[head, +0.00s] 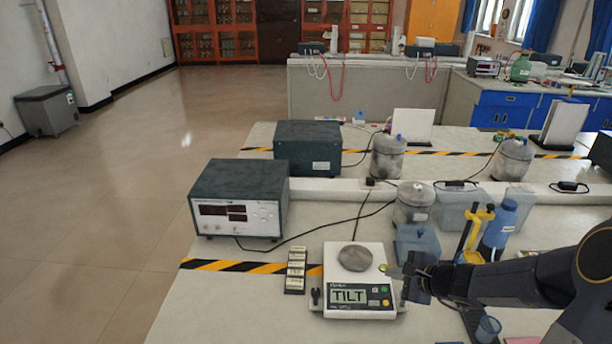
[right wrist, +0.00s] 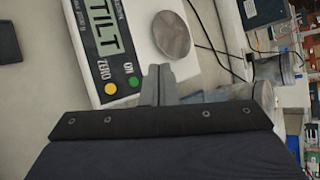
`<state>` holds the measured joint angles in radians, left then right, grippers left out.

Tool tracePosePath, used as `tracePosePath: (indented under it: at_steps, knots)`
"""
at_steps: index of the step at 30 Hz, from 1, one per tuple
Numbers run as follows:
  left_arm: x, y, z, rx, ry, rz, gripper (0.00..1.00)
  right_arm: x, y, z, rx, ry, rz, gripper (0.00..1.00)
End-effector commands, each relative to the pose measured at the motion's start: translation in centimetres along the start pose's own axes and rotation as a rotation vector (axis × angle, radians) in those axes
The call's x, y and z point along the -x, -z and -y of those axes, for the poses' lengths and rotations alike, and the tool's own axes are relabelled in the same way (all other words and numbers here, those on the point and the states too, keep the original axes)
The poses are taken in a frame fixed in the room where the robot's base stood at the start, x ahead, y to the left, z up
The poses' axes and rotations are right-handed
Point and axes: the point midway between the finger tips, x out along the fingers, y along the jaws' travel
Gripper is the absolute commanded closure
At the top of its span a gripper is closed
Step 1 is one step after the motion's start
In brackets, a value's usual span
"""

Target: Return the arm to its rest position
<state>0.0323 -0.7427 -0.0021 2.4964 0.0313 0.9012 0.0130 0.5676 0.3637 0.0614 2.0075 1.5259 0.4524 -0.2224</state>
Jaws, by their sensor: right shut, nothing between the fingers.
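My right arm comes in from the right in the head view. My right gripper (head: 392,271) is shut and empty beside the right edge of a white balance (head: 340,250). Its closed fingers (right wrist: 157,84) also show in the right wrist view, near the balance's green and yellow buttons. The balance's display reads "TILT" (head: 348,296). A round grey pan (head: 355,258) sits on top of the balance. I cannot tell whether the fingertips touch the balance. My left gripper is not in view.
A dark-topped power unit (head: 240,200) stands at the left of the bench. A small rack (head: 295,270) lies left of the balance. A yellow stand (head: 474,235) and a blue bottle (head: 498,228) stand close behind my right arm. The front left bench is clear.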

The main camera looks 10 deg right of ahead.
Motion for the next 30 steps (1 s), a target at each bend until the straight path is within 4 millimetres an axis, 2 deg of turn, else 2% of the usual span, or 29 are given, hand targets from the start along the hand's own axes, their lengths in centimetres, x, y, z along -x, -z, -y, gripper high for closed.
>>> tracePosePath:
  at_steps: [2,4,7,9,13,16,18,21,24,30]
  knots:
    - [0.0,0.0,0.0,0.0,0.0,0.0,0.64,0.8,-1.5,0.4,0.053,0.0,0.022,1.0]
    - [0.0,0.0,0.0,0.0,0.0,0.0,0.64,2.2,-4.0,0.7,0.153,-0.005,0.063,1.0]
    - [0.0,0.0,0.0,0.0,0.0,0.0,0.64,5.6,-9.2,0.2,0.382,-0.029,0.147,1.0]
    - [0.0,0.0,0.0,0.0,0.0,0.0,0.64,8.6,-12.8,-1.3,0.571,-0.06,0.206,1.0]
    - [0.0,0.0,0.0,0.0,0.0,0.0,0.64,14.0,-17.0,-5.6,0.918,-0.139,0.279,1.0]
    - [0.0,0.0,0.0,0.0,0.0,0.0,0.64,17.5,-18.0,-9.4,1.158,-0.211,0.291,1.0]
    - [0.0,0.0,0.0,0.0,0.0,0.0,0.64,19.4,-17.7,-11.6,1.297,-0.259,0.28,1.0]
    - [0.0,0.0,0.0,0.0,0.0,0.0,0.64,21.2,-16.8,-13.9,1.444,-0.316,0.247,1.0]
    - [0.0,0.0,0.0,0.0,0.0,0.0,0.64,22.2,-15.9,-15.2,1.532,-0.354,0.217,1.0]
    - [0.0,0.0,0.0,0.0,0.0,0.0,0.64,22.7,-15.2,-15.8,1.579,-0.38,0.196,1.0]
